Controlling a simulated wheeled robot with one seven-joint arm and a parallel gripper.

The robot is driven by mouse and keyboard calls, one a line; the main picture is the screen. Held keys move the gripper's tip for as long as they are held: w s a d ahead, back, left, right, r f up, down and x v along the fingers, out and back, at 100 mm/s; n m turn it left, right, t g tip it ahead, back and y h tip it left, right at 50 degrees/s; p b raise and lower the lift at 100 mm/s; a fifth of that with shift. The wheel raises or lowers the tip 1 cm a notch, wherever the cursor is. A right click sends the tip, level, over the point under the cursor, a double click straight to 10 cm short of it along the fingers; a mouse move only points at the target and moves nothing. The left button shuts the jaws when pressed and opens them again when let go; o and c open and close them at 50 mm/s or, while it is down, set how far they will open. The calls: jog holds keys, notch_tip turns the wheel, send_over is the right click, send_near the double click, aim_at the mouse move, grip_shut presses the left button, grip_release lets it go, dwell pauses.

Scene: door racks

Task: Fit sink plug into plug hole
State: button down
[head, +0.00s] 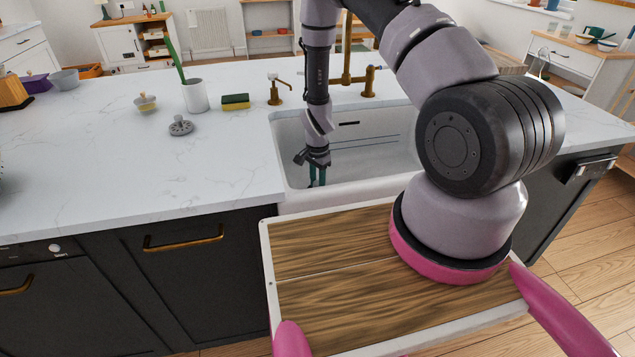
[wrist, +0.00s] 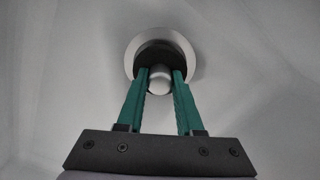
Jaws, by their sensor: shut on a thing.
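My gripper (head: 317,176) reaches down into the white sink (head: 375,160), its green fingers pointing at the sink floor. In the wrist view my gripper (wrist: 160,75) is shut on the sink plug (wrist: 159,80), whose rounded silver knob shows between the fingertips. The plug hole (wrist: 183,42) shows as a pale metal ring around a dark middle, just beyond the fingertips. The plug lines up with the ring in this view. I cannot tell whether it is seated or held just above. The head view does not show the plug or the hole clearly.
A brass tap (head: 347,50) stands behind the sink. A soap dispenser (head: 275,90), a sponge (head: 235,101), a white pot (head: 195,96) and a grey round item (head: 180,126) stand on the counter (head: 120,165) to the left. The sink around my gripper looks empty.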

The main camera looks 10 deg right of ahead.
jog(key=shift+f, duration=1.05)
jog(key=shift+c, duration=2.4)
grip_release()
notch_tip(320, 180, up, 11)
jog(key=shift+f, duration=0.1)
